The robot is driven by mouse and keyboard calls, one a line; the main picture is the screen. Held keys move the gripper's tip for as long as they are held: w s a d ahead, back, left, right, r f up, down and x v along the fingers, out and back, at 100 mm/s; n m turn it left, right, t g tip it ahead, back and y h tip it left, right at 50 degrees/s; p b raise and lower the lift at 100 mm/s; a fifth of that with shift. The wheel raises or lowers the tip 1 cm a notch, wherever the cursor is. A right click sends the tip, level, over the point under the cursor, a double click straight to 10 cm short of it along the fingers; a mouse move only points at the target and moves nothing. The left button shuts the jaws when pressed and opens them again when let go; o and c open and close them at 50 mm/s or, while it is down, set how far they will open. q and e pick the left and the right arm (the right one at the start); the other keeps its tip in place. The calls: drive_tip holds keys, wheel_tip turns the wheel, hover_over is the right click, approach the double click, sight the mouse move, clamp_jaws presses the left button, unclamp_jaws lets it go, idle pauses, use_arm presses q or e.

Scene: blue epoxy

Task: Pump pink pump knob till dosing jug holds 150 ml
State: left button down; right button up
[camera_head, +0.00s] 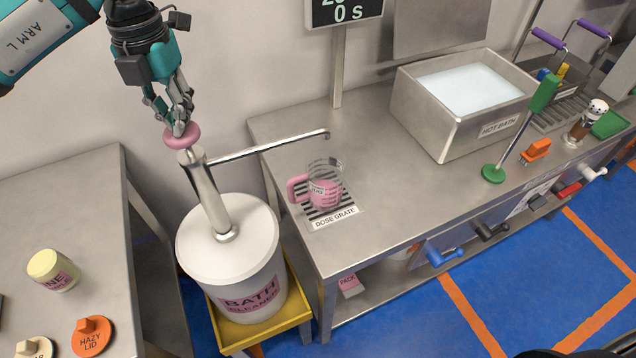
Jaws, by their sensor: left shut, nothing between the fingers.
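The pink pump knob (182,137) sits on top of the metal pump (208,195) of a white bath cleaner drum (235,258). My left gripper (180,126) is shut, with its fingertips at the top of the knob; I cannot tell whether they press on it. The pump's spout (270,147) reaches right, with its tip above the dosing jug. The clear dosing jug (325,180) with a pink handle stands on the dose grate (334,217) and holds pink liquid in its lower part. Its scale is too small to read. My right gripper is not in view.
The drum stands on a yellow stand (258,330) between the left table (60,205) and the steel bench (385,215). A display (345,12) is cut off at the top.

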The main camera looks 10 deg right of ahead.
use_arm(q)
drive_tip(key=shift+r+p, duration=1.55)
drive_tip(key=shift+r, duration=1.25)
drive_tip(key=shift+f, duration=0.1)
drive_tip(key=shift+f+b, duration=2.95)
drive_tip(key=shift+f, duration=0.8)
drive_tip(key=shift+r, duration=0.15)
drive_tip(key=shift+r, duration=0.1)
drive_tip(key=shift+r+p, duration=2.5)
drive_tip(key=shift+r, duration=1.1)
drive_tip(key=shift+f, duration=0.1)
